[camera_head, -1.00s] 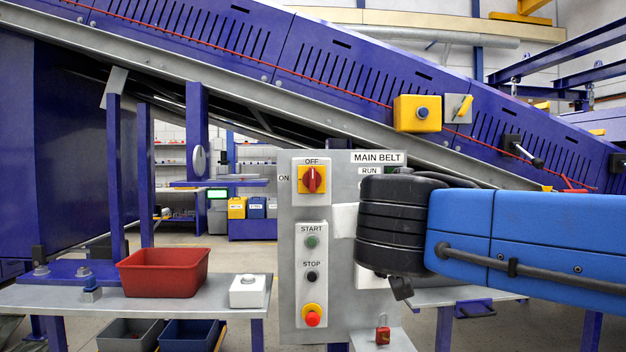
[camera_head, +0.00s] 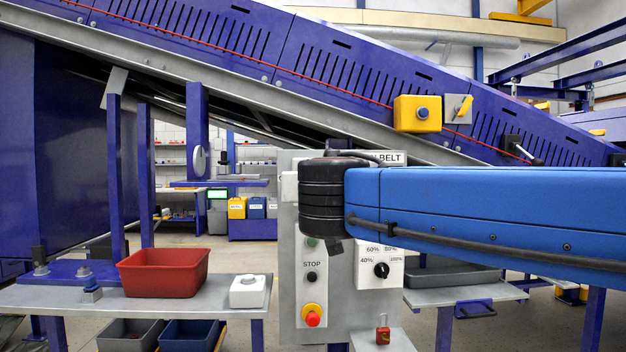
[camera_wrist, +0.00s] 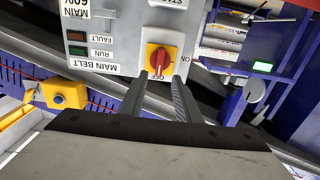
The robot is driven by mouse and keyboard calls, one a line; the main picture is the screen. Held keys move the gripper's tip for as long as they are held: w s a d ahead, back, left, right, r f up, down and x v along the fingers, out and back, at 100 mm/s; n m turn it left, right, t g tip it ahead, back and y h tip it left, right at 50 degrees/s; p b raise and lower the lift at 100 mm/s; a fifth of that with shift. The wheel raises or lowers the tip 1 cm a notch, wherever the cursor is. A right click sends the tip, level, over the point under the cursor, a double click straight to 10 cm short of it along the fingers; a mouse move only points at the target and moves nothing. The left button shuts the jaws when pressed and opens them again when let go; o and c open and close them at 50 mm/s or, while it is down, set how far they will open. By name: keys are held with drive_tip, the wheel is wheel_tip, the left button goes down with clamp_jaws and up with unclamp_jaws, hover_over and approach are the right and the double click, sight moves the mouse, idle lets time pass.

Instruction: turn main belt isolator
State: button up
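In the wrist view, the main belt isolator (camera_wrist: 161,60) is a red rotary handle on a yellow square plate. The picture is turned, with the OFF label below the plate and ON at its right. The handle lies roughly along the line toward OFF. My gripper (camera_wrist: 160,76) is open, its two dark fingers apart and pointing at the isolator, with tips near the plate's lower edge. Nothing is held between them. I cannot tell whether they touch the handle. In the head view, my arm hides the isolator and my gripper.
The grey control panel (camera_head: 344,318) carries a STOP button (camera_head: 311,277), a red-yellow emergency stop (camera_head: 312,316) and a speed dial (camera_head: 381,270). A small red padlock (camera_head: 383,331) stands on the ledge below. A red bin (camera_head: 164,274) and white box (camera_head: 249,291) sit on the left bench.

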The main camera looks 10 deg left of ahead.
drive_tip(key=x, duration=0.9)
drive_tip(key=shift+w, duration=0.2)
drive_tip(key=shift+c, duration=0.5)
clamp_jaws()
